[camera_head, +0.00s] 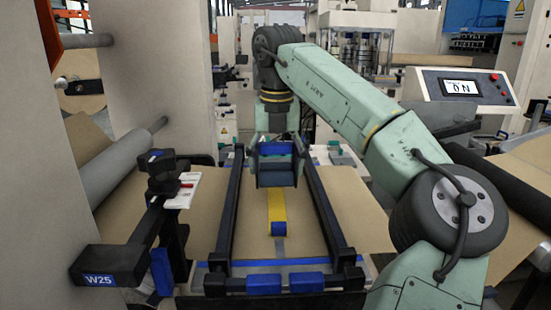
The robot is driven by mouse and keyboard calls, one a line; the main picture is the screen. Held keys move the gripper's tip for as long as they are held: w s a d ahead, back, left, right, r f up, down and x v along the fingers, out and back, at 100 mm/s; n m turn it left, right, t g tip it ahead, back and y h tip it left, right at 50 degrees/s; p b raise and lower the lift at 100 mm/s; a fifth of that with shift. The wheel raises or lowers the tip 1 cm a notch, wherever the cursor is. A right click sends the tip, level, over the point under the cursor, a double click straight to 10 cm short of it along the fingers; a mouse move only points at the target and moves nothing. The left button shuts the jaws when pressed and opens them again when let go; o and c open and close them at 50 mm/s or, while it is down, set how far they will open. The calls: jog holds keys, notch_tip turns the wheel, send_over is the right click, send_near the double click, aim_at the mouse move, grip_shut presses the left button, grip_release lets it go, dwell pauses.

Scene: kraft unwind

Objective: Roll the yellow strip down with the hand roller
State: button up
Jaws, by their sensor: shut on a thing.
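A yellow strip (277,206) lies lengthwise on the brown kraft sheet (213,215), between two dark rails. Its near end has a blue patch (279,229). My gripper (276,155) points down above the strip's far part and is shut on a dark grey, wide piece with blue parts, which I take to be the hand roller (276,179). The roller and gripper hide the strip's far end. I cannot tell whether the roller touches the strip. The fingertips are hard to make out.
Dark rails (228,215) and (324,207) flank the sheet, with a blue-padded crossbar (264,284) in front. A black W25 bracket (108,263) stands at the left. A grey roll (120,165) lies beyond it. A display panel (459,88) is at the right.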

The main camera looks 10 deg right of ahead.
jog(key=s, duration=0.2)
jog(key=s+a, duration=0.1)
jog(key=s, duration=0.5)
jog(key=shift+s+a+r, duration=0.1)
jog(key=shift+a+r, duration=0.2)
jog(key=shift+a, duration=0.05)
jog(key=shift+f+b, duration=1.2)
jog(key=shift+f, duration=0.6)
jog(key=shift+f, duration=0.25)
